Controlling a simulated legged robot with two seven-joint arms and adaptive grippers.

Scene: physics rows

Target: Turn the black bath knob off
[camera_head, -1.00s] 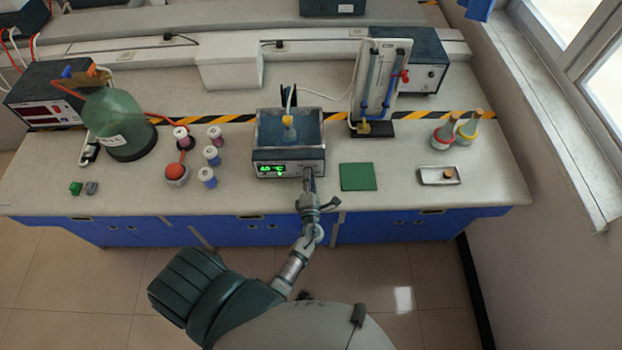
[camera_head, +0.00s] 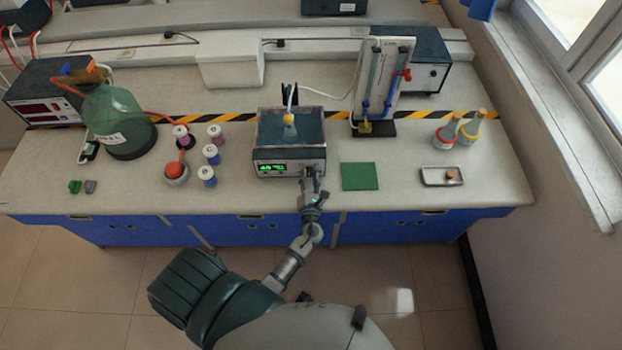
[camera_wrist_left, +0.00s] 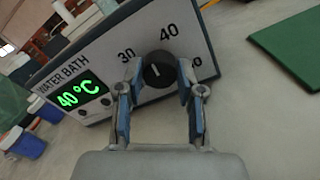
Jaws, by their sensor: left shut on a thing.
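The water bath (camera_head: 289,150) stands near the front edge of the bench, with a lit green display on its front. In the left wrist view the display (camera_wrist_left: 78,94) reads 40 °C. The black bath knob (camera_wrist_left: 157,72) sits on the panel among the printed 30 and 40 marks, its short white mark near upright in that tilted picture. My left gripper (camera_wrist_left: 158,80) is shut on the knob, one blue-padded finger on each side. In the head view this gripper (camera_head: 309,172) covers the knob at the panel's right end. My right gripper is not in view.
A green mat (camera_head: 360,176) lies just right of the bath, and a small metal tray (camera_head: 431,177) further right. Several small bottles (camera_head: 208,177) stand to the left, near a large green bottle (camera_head: 118,122). A tube stand (camera_head: 382,85) is behind on the right.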

